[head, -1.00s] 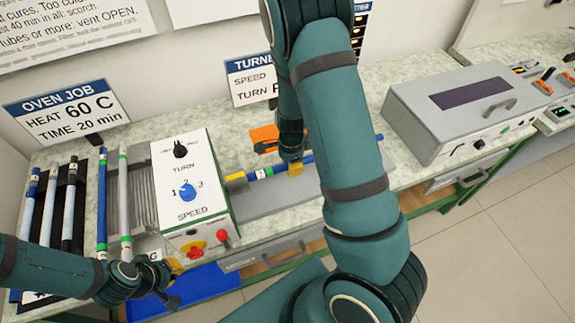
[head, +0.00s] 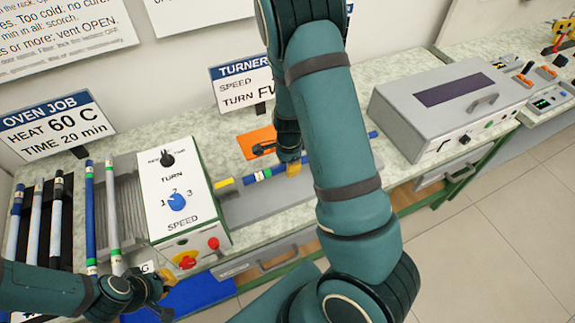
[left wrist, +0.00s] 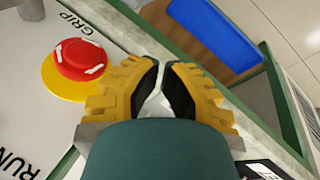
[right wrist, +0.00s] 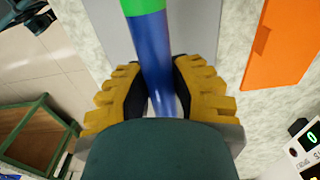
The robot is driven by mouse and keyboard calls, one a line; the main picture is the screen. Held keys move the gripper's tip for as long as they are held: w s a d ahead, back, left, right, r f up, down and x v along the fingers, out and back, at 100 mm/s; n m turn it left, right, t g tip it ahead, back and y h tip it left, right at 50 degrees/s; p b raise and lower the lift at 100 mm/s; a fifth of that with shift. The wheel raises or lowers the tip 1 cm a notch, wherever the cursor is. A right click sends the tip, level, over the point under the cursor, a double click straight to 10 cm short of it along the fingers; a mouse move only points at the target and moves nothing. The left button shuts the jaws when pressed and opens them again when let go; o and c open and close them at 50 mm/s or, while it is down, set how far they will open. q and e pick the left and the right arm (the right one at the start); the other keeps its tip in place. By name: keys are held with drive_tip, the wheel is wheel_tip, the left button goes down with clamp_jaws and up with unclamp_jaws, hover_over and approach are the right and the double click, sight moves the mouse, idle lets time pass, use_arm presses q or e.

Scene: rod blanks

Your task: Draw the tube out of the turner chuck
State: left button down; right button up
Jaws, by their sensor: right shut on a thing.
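The tube (head: 265,174) is blue with green and white bands and lies level above the grey turner bed. My right gripper (head: 293,167) is shut around it; the right wrist view shows the blue tube (right wrist: 157,75) between both finger pads. The tube's far end shows beyond my right arm. The yellow chuck (head: 224,182) sticks out of the turner box (head: 182,185). A small gap seems to show between chuck and tube end. My left gripper (head: 163,298) is empty near the box's front corner, its fingertips slightly apart in the left wrist view (left wrist: 161,65).
A red stop button (left wrist: 80,60) is close to my left gripper. A blue bin (head: 190,298) is below the bench. A grey oven (head: 450,105) stands at right; an orange pad (head: 255,142) lies behind the tube.

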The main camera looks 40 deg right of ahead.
wheel_tip(320, 180, up, 6)
drive_tip(key=p, duration=0.6)
drive_tip(key=shift+r, duration=0.1)
drive_tip(key=shift+r+p, duration=0.65)
drive_tip(key=shift+r, duration=0.8)
